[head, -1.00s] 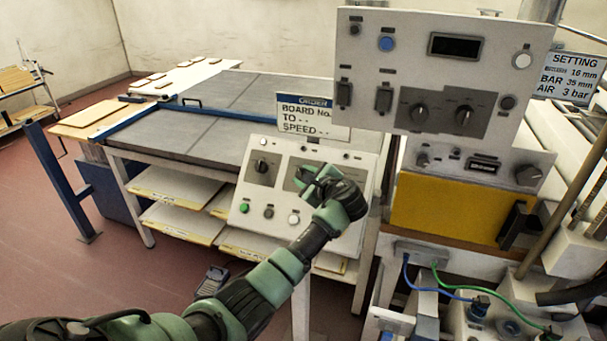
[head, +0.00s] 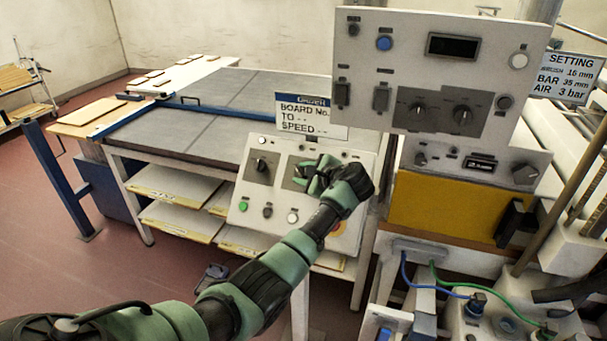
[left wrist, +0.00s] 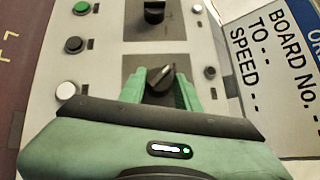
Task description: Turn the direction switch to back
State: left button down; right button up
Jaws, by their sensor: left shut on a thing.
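A sloped white control panel (head: 262,222) stands in front of the grey table. It has two black rotary switches on grey plates. My left gripper (head: 314,174) is at the right-hand plate in the head view. In the left wrist view my left gripper (left wrist: 163,84) has its green fingers on both sides of that rotary switch (left wrist: 161,76) and is shut on it. The switch's pointer tip shows between the fingers and is slanted. Labels are too small to read, so I cannot tell which position it marks. My right gripper is not in view.
The other rotary switch (head: 262,164) sits to the left on the panel. A green button (head: 244,205) and a white button (head: 292,217) are below. An order sign (head: 310,117) stands behind the panel. A larger control box (head: 425,75) hangs at the right.

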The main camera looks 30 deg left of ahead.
pick_arm(q)
jog(key=c, duration=1)
grip_release()
jog(key=shift+a, duration=0.1)
jog(key=shift+s+d+r, duration=0.15)
jog(key=shift+d, duration=0.25)
jog(key=b+v, duration=0.2)
jog(key=v, duration=0.5)
jog(key=shift+a, duration=0.1)
